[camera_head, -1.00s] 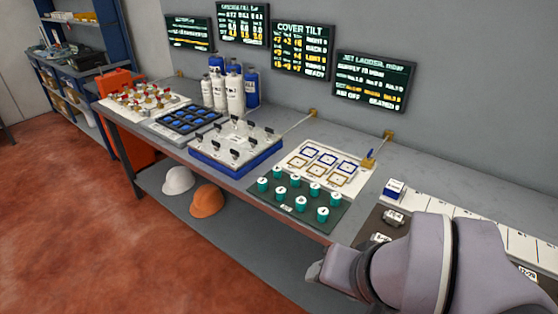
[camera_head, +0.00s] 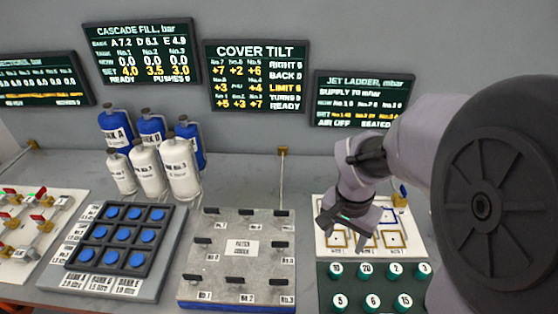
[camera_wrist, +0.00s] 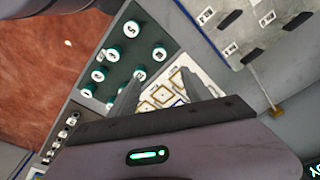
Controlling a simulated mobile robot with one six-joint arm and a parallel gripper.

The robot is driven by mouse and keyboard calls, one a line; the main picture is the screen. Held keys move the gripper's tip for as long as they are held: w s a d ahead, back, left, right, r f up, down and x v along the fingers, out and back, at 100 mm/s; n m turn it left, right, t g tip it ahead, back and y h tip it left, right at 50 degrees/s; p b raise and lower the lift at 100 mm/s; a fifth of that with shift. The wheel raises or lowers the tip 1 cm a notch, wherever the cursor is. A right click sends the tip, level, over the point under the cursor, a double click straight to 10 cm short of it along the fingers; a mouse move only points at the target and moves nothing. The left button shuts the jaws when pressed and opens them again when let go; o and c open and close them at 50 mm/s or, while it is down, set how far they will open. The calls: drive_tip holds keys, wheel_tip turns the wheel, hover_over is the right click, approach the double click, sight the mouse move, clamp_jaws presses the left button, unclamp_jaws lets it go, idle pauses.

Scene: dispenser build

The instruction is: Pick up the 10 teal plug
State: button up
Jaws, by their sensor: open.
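The teal plug marked 10 (camera_head: 336,268) stands upright at the far left corner of the dark green board (camera_head: 322,285). Several other teal plugs share the board, marked 20 (camera_head: 366,268), 2 (camera_head: 395,268) and 5 (camera_head: 340,300) among them. My gripper (camera_head: 338,228) is above the white card with outlined squares, behind the plug 10, open and empty. In the wrist view my gripper (camera_wrist: 160,92) has its two fingers apart over that card. The board's corner plug (camera_wrist: 159,53) there matches the 10 by position; its number is unclear.
The white card with blue and yellow squares (camera_head: 415,243) lies behind the board. A grey plate with black clips (camera_head: 238,258) stands to its left, then a blue-button tray (camera_head: 160,268). Bottles (camera_head: 182,170) stand behind. Dark screens (camera_head: 256,78) hang on the wall.

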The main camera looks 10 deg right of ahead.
drive_tip(key=b, duration=0.5)
approach(336, 268)
drive_tip(key=f, duration=0.1)
drive_tip(key=d+f, duration=0.1)
drive_tip(key=f, duration=0.3)
drive_tip(key=shift+d+f, duration=0.1)
drive_tip(key=shift+d, duration=0.25)
drive_tip(key=f+b, duration=0.1)
drive_tip(key=f, duration=0.2)
drive_tip(key=f+b, duration=0.1)
drive_tip(key=f, duration=0.1)
drive_tip(key=shift+w+a+f+b, duration=0.1)
drive_tip(key=shift+w+a+b, duration=0.25)
clamp_jaws()
